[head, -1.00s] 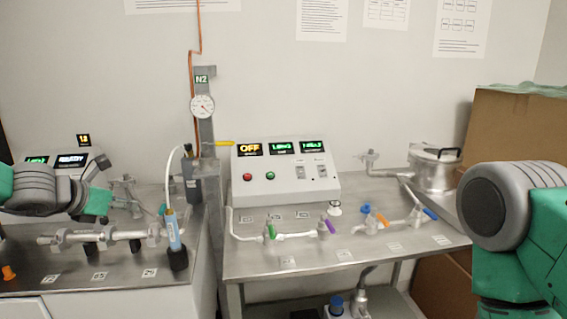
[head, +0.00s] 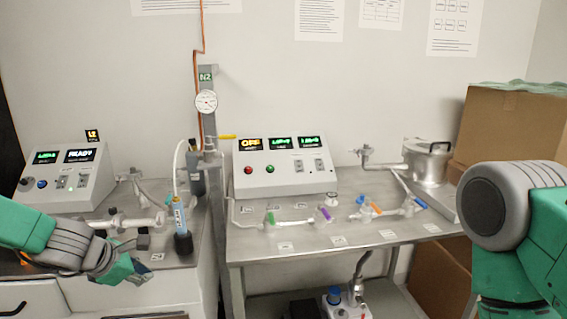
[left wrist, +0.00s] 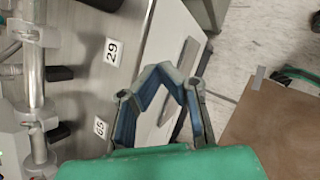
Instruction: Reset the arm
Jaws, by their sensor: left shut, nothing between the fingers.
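My left arm comes in from the left in the head view, over the front of the left bench. Its gripper (head: 138,276) hangs in front of the bench edge, by the cabinet fronts, and points down and to the right. In the left wrist view the fingers (left wrist: 165,70) meet at their tips with nothing between them. They are apart from the bench top in the picture. My right arm shows at the right edge of the head view, but its gripper is out of frame.
The left bench (head: 190,245) carries a metal manifold (head: 125,222), a blue-labelled tube (head: 179,215) and a control box (head: 68,175). The right bench (head: 300,250) carries a control box (head: 285,165), coloured valves and a metal pot (head: 428,165). A cardboard box (head: 510,125) stands at right.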

